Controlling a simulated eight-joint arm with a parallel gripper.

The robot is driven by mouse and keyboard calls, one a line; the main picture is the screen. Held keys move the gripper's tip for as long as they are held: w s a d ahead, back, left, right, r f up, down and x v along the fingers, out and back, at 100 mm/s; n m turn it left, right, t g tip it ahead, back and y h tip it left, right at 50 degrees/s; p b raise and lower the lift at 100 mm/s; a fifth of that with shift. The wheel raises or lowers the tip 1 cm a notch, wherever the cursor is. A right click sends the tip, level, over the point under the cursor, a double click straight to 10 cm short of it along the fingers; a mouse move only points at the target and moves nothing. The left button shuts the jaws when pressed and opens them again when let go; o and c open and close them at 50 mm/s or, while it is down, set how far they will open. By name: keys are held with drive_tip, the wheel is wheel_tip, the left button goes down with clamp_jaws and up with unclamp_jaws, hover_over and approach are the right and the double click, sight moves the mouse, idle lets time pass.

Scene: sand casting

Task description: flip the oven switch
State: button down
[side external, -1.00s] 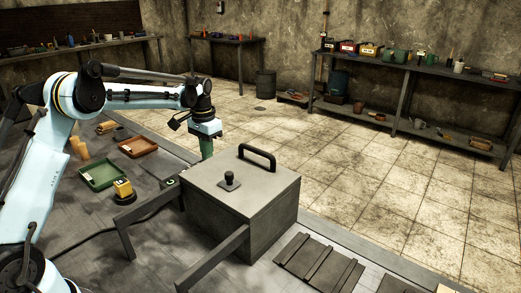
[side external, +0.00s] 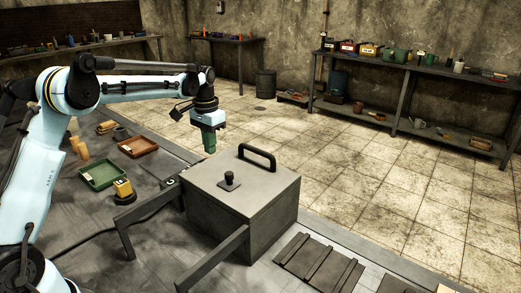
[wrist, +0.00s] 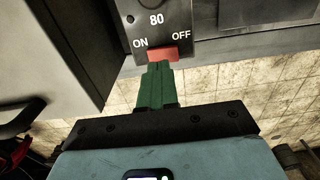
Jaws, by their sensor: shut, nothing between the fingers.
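The oven (side external: 240,205) is a grey box with a dark handle on its lid, in the middle of the side view. In the wrist view, a dark control panel (wrist: 152,20) reads 80, ON and OFF. The red oven switch (wrist: 164,53) sits below the labels and is partly covered by my fingers. My gripper (wrist: 157,70) has its green fingers shut and empty, with the tips at the switch's lower edge. I cannot tell whether they touch it. In the side view, my gripper (side external: 210,150) hangs behind the oven's far left edge; the switch is hidden there.
A green tray (side external: 102,173), a brown tray (side external: 138,147) and a yellow-topped object (side external: 123,190) lie left of the oven. Grey bars stick out in front of the oven. A ridged dark plate (side external: 320,262) lies at the front right. Open floor lies beyond the table.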

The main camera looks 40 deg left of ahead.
wheel_tip(320, 180, up, 11)
drive_tip(key=shift+d, duration=0.15)
drive_tip(key=shift+r, duration=0.1)
idle(0.3)
drive_tip(key=s+d+t, duration=0.1)
drive_tip(key=s+d, duration=0.3)
drive_tip(key=s+d+t, duration=0.2)
drive_tip(key=s+d, duration=0.2)
drive_tip(key=s, duration=0.1)
drive_tip(key=s+d+f+t, duration=0.1)
drive_tip(key=s+d+t, duration=0.1)
drive_tip(key=s, duration=0.3)
drive_tip(key=shift+d, duration=0.9)
drive_tip(key=s+d+f+t, duration=0.2)
drive_tip(key=s+d+f, duration=0.1)
drive_tip(key=s+f, duration=0.3)
drive_tip(key=shift+s+f, duration=0.2)
drive_tip(key=shift+f, duration=0.05)
